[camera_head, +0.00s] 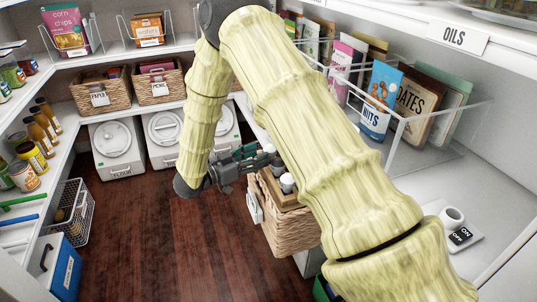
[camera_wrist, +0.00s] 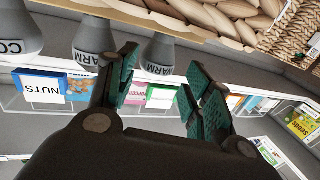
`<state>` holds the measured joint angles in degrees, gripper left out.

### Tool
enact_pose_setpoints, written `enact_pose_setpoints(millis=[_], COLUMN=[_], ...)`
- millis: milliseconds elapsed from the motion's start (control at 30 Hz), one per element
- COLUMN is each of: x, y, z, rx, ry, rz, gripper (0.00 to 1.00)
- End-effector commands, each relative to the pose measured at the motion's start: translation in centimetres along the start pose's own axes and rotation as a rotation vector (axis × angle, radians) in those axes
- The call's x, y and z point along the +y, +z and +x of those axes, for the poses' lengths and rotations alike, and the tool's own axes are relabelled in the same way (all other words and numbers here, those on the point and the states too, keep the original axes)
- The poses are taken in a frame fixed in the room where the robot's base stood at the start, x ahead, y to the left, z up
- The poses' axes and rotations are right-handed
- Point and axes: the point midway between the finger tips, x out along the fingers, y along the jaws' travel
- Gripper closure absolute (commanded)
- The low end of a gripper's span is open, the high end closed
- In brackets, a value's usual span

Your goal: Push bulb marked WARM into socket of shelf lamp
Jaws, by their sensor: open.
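In the wrist view, which looks upside down, grey-white bulbs hang from the top edge: one marked WARM (camera_wrist: 93,42), another whose label ends in ARM (camera_wrist: 158,52), and one with a label starting CO (camera_wrist: 18,35). My gripper (camera_wrist: 163,92) is open, its green-padded fingers just short of the bulbs, with nothing between them. In the head view my gripper (camera_head: 246,166) is beside the wicker basket (camera_head: 290,228), near small pale bulbs (camera_head: 287,183) on top.
My arm crosses the middle of the head view. The wooden floor (camera_head: 170,245) is clear. A wire basket (camera_head: 68,213) and blue box (camera_head: 58,265) stand at left.

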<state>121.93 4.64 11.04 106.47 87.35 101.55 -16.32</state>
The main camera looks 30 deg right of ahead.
Motion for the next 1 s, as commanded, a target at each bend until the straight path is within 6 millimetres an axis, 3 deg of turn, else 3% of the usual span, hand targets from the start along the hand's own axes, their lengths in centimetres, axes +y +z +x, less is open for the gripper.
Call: enact_pose_setpoints(millis=[233,533,800,1000], x=[-0.1,-0.1,-0.1,-0.1], y=[0.3,0.7,0.7,0.7], z=[1.4,5.0,5.5,5.4], rx=[-0.001,0.0,0.0,0.0], ry=[-0.001,-0.002,-0.003,-0.003], rz=[0.0,0.001,0.001,0.001], gripper=[0.5,0.5,0.5,0.8])
